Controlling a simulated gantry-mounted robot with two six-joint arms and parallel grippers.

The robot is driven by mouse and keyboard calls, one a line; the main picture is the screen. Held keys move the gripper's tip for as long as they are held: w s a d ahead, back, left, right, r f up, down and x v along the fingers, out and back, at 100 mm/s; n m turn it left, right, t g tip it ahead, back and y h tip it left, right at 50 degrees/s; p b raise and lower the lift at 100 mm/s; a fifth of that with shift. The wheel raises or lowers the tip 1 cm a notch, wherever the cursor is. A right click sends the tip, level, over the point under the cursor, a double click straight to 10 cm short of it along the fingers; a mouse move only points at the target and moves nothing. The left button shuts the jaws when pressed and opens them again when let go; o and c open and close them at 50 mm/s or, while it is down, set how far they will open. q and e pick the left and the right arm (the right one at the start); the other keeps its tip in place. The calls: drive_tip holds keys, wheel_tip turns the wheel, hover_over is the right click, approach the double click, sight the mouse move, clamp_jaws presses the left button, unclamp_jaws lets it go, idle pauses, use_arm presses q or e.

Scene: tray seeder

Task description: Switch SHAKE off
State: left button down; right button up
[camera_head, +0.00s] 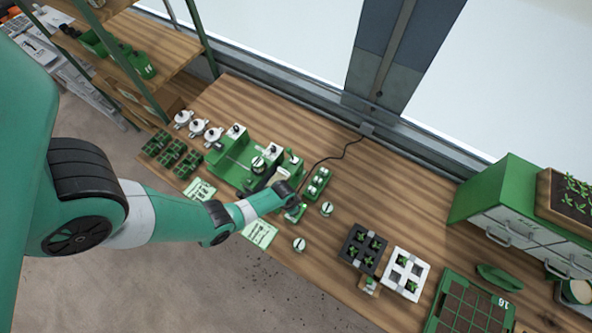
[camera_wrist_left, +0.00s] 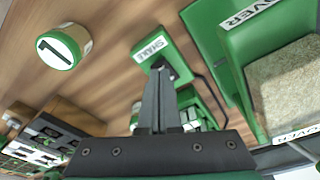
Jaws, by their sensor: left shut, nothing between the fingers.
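The green SHAKE box (camera_wrist_left: 145,57), with its white SHAKE label (camera_wrist_left: 150,46), stands on the wooden bench in the left wrist view. A dark switch part shows beside the label, mostly hidden by my fingertips; I cannot tell which way it is set. My left gripper (camera_wrist_left: 160,72) is shut and empty, its tips at or just above the switch; contact cannot be told. In the head view my left gripper (camera_head: 289,198) reaches over the bench, and the green SHAKE box (camera_head: 295,213) shows partly from under it. My right gripper is in neither view.
The green seeder machine (camera_head: 238,160) stands close beside the gripper; its COVER-labelled part (camera_wrist_left: 232,45) shows at right in the wrist view. A round pot numbered 1 (camera_wrist_left: 64,46) stands nearby. A black cable (camera_head: 335,158) crosses the bench. Seedling trays (camera_head: 405,272) stand further right.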

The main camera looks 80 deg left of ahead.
use_arm(q)
drive_tip(key=shift+f+b, duration=0.65)
drive_tip(key=shift+f, duration=0.1)
idle(0.6)
